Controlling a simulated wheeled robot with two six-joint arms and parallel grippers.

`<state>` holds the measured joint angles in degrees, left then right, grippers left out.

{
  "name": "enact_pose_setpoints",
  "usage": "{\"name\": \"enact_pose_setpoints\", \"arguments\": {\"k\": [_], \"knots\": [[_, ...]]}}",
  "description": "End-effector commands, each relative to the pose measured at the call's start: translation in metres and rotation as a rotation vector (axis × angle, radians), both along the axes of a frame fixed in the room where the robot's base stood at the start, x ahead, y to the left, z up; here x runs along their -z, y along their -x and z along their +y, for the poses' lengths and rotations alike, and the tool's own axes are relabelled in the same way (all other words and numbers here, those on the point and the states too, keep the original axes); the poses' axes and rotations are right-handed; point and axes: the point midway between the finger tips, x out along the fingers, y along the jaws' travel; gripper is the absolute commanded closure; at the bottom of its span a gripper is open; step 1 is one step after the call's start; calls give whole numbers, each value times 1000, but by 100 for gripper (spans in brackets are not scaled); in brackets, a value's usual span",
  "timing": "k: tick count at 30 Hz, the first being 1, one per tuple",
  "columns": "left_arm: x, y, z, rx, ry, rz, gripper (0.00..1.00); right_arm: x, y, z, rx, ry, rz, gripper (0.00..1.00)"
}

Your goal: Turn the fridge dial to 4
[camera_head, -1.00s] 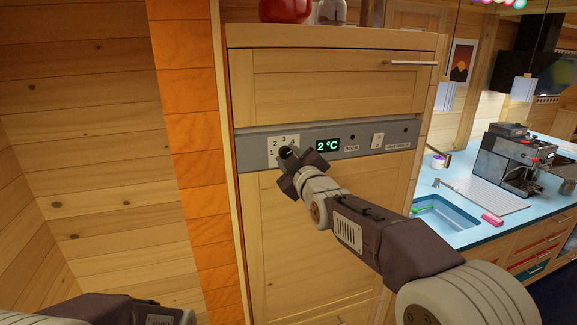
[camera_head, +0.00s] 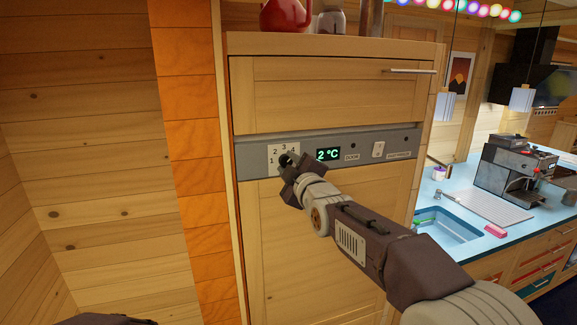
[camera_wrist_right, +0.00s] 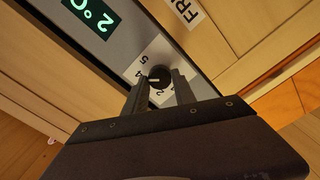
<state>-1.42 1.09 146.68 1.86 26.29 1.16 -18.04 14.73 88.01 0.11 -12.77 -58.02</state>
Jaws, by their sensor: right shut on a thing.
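The fridge dial is a small black round knob (camera_wrist_right: 159,78) with a white pointer line, on a white plate (camera_head: 272,150) numbered around it. My right gripper (camera_head: 288,163) is at the dial; its fingers (camera_wrist_right: 161,97) stand on either side of the knob, shut on it. In the right wrist view the pointer line points left, near the 4; the finger partly hides the numbers beside it, so the exact setting is hard to tell. The green display (camera_head: 328,154) reads 2 °C. My left gripper is out of view.
The dial sits on a grey panel (camera_head: 365,136) across a wooden cabinet front, with a switch (camera_head: 378,149) to the right. A red pot (camera_head: 285,15) stands on top. To the right is a blue counter with a sink (camera_head: 445,226) and a coffee machine (camera_head: 510,165).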

Motion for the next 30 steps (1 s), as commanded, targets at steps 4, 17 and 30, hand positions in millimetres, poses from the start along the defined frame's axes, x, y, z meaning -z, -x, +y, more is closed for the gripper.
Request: {"name": "enact_pose_setpoints", "arguments": {"k": [4,17,30], "knots": [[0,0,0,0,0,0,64,3,0,0,1,1,6,46],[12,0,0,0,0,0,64,4,14,-5,0,-1,0,46],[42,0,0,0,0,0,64,3,84,-28,1,-1,5,46]]}}
